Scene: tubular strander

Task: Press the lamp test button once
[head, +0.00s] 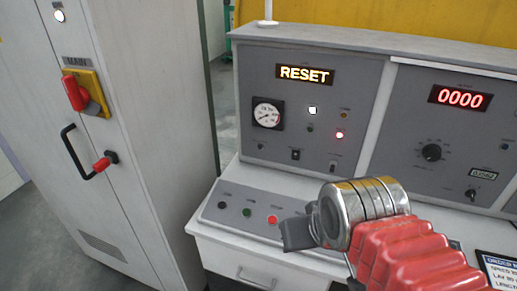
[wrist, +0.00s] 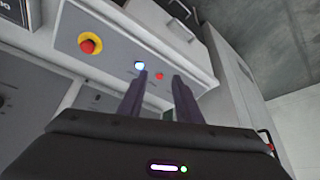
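The sloped button strip (head: 232,216) runs along the console front; its labels are too small to read, so I cannot tell by name which is the lamp test button. In the head view a black button (head: 224,205), a green button (head: 247,212) and a red button (head: 272,219) show. My gripper (head: 292,235) is over the strip just right of the red button and hides what lies behind it. In the wrist view its two fingers (wrist: 160,78) are apart and empty. Contact cannot be told.
A red mushroom button on a yellow ring (wrist: 90,44) is on the same strip. A cabinet (head: 150,140) stands left.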

